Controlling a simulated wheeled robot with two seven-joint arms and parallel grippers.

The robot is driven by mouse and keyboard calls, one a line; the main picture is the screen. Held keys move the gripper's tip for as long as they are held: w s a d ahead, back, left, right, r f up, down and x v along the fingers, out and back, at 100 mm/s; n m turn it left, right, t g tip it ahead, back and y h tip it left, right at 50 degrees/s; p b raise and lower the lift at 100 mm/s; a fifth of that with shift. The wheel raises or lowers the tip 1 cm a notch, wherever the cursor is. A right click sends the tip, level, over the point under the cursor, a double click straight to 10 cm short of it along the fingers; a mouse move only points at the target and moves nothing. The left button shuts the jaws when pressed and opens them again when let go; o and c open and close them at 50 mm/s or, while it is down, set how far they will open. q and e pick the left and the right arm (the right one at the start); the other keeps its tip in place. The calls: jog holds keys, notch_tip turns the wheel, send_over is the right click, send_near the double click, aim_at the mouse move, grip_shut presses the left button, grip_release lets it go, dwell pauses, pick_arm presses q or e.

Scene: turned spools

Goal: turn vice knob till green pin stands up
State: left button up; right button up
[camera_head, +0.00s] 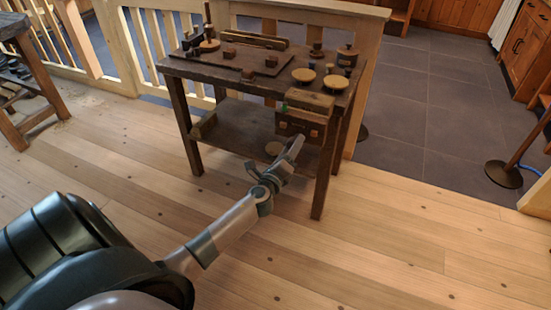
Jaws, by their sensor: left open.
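A small dark wooden workbench (225,78) stands by the railing. At its front right is a wooden vice (309,101) with a pale block on top. A small green spot (284,107), perhaps the green pin, shows at the vice's left end; I cannot tell whether it stands up. Small light knob-like parts (314,133) show on the dark front below. My left gripper (297,140) is in front of this dark front, at the end of my arm reaching up from the lower left. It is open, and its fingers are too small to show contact. My right gripper is not in view.
Round wooden discs (334,82), spools and blocks crowd the bench top. A lower shelf (235,130) holds a few pieces. A round dark stand base (503,174) is at the right. The plank floor in front is clear.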

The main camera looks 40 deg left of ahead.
pick_arm(q)
jog(key=v, duration=1.6)
jog(key=shift+b, duration=0.35)
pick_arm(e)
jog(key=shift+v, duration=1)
pick_arm(q)
jog(key=shift+s+d, duration=0.1)
jog(key=shift+d, duration=0.05)
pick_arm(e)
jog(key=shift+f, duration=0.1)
